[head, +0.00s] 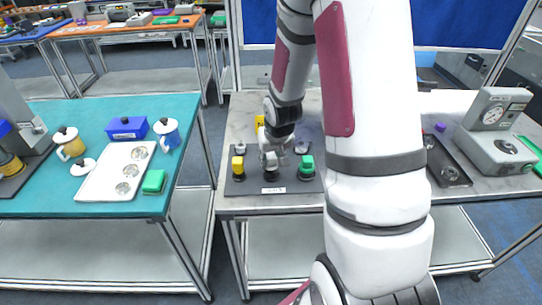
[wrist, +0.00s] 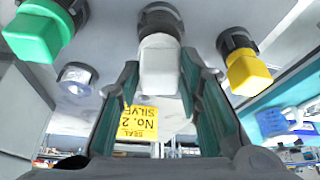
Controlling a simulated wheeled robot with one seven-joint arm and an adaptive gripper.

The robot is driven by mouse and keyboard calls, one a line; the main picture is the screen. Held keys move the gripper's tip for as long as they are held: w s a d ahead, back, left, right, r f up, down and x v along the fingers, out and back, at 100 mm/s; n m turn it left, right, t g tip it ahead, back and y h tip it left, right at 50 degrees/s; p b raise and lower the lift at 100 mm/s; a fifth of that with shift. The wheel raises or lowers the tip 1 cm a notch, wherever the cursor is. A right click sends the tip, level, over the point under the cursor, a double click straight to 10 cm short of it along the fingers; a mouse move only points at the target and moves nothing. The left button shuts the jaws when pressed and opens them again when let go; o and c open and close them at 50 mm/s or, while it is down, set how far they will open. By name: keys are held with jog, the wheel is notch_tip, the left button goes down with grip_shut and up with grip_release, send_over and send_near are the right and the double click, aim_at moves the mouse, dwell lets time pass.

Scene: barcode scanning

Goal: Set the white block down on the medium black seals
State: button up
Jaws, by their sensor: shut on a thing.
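The white block (wrist: 160,68) is between the two fingers of my gripper (wrist: 160,100), which is shut on it. In the head view the white block (head: 271,160) is over the middle black seals (head: 271,174) on a dark grey mat, under my gripper (head: 273,147). In the wrist view the black seals (wrist: 160,20) are directly at the block's far end; block and seals look in contact, but I cannot tell for certain. A green block (head: 306,162) and a yellow block (head: 238,163) sit on black seals at either side.
A yellow seal sign (wrist: 139,124) and silver seals (wrist: 76,78) are close by. A teal table (head: 50,190) with a white tray (head: 98,183) stands left. A gauge device (head: 495,125) stands right. My arm hides part of the grey table (head: 235,205).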

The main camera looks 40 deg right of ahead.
jog(key=shift+f, duration=0.7)
dwell(0.4)
jog(key=o, duration=1.5)
jog(key=shift+o, duration=0.2)
jog(key=shift+s+r+p, duration=0.1)
jog(key=shift+r+p, duration=1.4)
jog(key=shift+r, duration=1.55)
jog(key=shift+r+p, duration=0.3)
jog(key=shift+r, duration=0.4)
